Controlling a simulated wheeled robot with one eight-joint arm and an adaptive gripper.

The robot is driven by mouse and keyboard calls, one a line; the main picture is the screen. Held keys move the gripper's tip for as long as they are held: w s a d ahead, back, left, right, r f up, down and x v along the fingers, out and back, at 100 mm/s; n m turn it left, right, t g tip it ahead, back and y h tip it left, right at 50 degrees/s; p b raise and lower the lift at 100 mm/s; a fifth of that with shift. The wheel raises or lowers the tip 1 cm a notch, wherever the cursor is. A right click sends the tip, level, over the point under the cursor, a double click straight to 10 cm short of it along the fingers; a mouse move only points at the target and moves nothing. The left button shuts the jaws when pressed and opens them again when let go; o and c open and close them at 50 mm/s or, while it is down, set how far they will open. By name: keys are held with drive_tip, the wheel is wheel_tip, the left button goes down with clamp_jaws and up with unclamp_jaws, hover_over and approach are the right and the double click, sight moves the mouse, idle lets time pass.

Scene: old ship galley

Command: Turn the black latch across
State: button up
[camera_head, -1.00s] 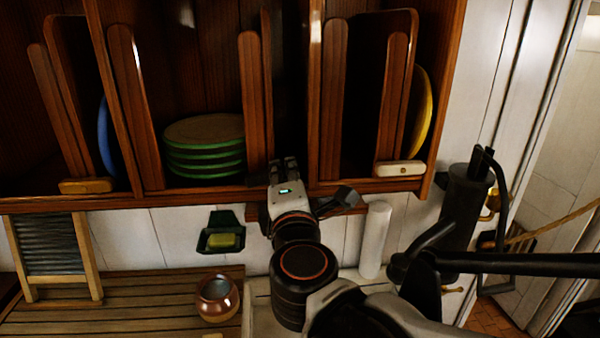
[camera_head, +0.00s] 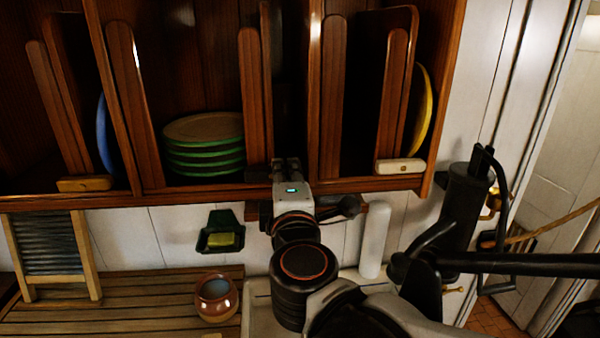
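My gripper (camera_head: 286,164) is at the lower front edge of the wooden plate rack, at the narrow dark gap right of the green plates (camera_head: 204,145). Its two fingers point away from the camera into the rack. A narrow gap seems to show between them, but how far they are apart is not clear. I cannot make out the black latch; the gripper and the dark shadow around it may hide it. I cannot tell whether the fingers touch anything.
A tan latch (camera_head: 85,184) and a cream latch (camera_head: 400,167) sit on the rack's lower edge. Blue (camera_head: 104,135) and yellow (camera_head: 421,108) plates stand in side slots. Below are a soap holder (camera_head: 220,232), a copper pot (camera_head: 216,297) and a white roll (camera_head: 374,240).

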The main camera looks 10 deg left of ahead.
drive_tip(key=o, duration=0.3)
drive_tip(key=v, duration=1.2)
drive_tip(key=shift+d, duration=0.1)
